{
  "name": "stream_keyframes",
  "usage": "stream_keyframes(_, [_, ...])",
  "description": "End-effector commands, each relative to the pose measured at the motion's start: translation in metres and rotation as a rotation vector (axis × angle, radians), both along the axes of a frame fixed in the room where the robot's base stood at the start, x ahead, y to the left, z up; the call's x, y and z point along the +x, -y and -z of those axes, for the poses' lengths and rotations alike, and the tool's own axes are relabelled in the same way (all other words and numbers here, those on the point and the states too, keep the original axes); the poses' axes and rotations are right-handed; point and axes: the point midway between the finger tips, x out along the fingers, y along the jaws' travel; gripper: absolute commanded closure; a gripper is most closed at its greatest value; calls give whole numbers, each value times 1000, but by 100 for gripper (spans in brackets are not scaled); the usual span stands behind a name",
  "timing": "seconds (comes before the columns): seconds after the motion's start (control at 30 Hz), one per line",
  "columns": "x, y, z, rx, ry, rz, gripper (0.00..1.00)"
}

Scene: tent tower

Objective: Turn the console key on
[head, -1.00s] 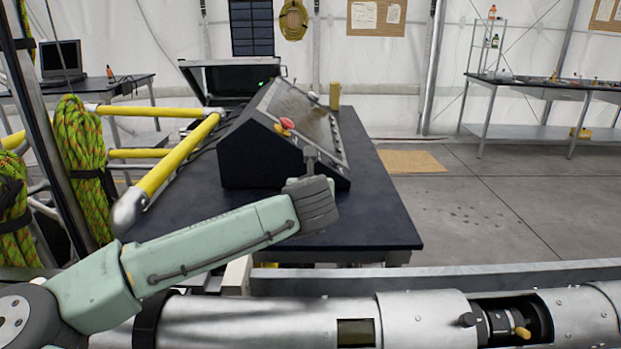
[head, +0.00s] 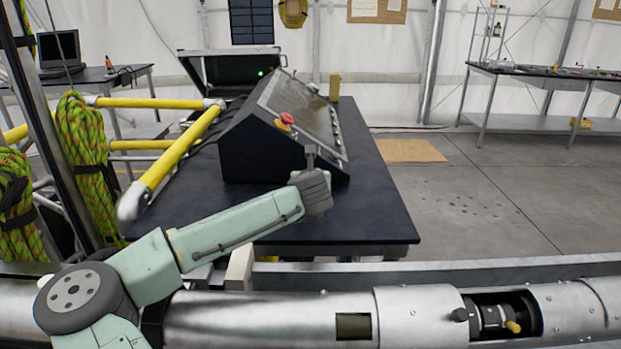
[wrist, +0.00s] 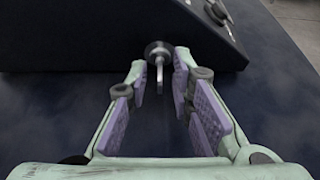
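The console (head: 262,150) is a dark wedge-shaped box with a sloped panel on a dark table. In the wrist view its dark side (wrist: 85,35) fills the top. A round key switch (wrist: 157,49) sits low on that side, with a thin metal key (wrist: 159,76) sticking out toward me. My gripper (wrist: 160,64) is open, its purple-padded fingers on either side of the key. I cannot tell whether either finger touches it. In the head view my wrist hides the key and most of the gripper.
A red button (head: 286,118) stands on the console's panel. The dark table (head: 365,205) is bare right of the console. Yellow rails (head: 180,160) run on the left beside green rope coils (head: 85,150). A metal beam (head: 430,275) lies across the front.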

Motion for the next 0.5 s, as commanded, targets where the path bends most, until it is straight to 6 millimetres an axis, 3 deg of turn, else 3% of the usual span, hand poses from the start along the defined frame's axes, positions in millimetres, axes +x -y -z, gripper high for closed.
stream_keyframes(0.27, [0, 0, 0, 0, 0, 0, 100])
stream_keyframes(0.5, [0, 0, -1, 0, 0, 0, 100])
